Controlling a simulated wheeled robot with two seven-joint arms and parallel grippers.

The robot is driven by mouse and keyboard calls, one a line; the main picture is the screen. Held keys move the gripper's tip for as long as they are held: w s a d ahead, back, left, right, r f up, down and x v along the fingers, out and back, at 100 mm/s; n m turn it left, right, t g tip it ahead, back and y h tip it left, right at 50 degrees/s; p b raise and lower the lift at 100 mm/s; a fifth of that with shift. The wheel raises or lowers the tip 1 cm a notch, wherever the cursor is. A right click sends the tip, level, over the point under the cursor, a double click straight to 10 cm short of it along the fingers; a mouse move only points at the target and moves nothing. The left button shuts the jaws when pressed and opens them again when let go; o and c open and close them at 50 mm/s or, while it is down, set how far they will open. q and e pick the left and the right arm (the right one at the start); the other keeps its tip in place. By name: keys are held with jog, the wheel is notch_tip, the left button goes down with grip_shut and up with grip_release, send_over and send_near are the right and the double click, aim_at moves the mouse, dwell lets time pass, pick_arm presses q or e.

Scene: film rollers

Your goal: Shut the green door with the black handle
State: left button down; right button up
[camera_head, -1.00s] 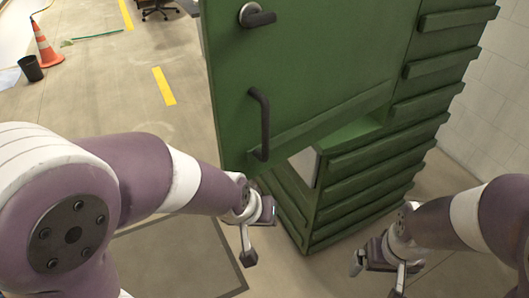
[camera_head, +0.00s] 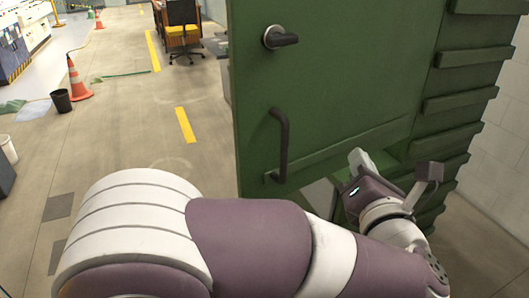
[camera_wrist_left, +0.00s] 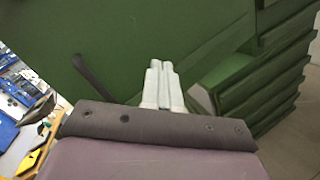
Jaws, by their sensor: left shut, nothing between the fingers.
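The green door (camera_head: 340,75) fills the middle of the head view. It stands ajar, with a gap below its lower edge at the cabinet (camera_head: 470,75). Its black bar handle (camera_head: 282,145) is upright near the door's left edge; it also shows in the left wrist view (camera_wrist_left: 95,80). My left gripper (camera_head: 356,154) is shut and empty, at the door's lower edge, right of the handle. In the left wrist view its fingertips (camera_wrist_left: 158,64) are together in front of the green door; I cannot tell if they touch it. My right gripper is out of view.
Open floor lies to the left, with a traffic cone (camera_head: 76,80), a black bin (camera_head: 61,101) and an office chair (camera_head: 183,28) farther back. A white wall (camera_head: 505,150) stands at the right.

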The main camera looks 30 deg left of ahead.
pick_arm(q)
jog(key=s+a+n+g+y, duration=0.5)
jog(key=s+n+g+y, duration=0.2)
jog(key=s+n, duration=0.45)
jog(key=n, duration=0.2)
send_near(248, 137)
jog(key=b+x, duration=0.1)
jog(key=x, duration=0.4)
jog(key=shift+w+a+r, duration=0.1)
jog(key=shift+w+a, duration=0.05)
jog(key=shift+a, duration=0.15)
jog(key=shift+w+a, duration=0.35)
jog(key=shift+a, duration=0.15)
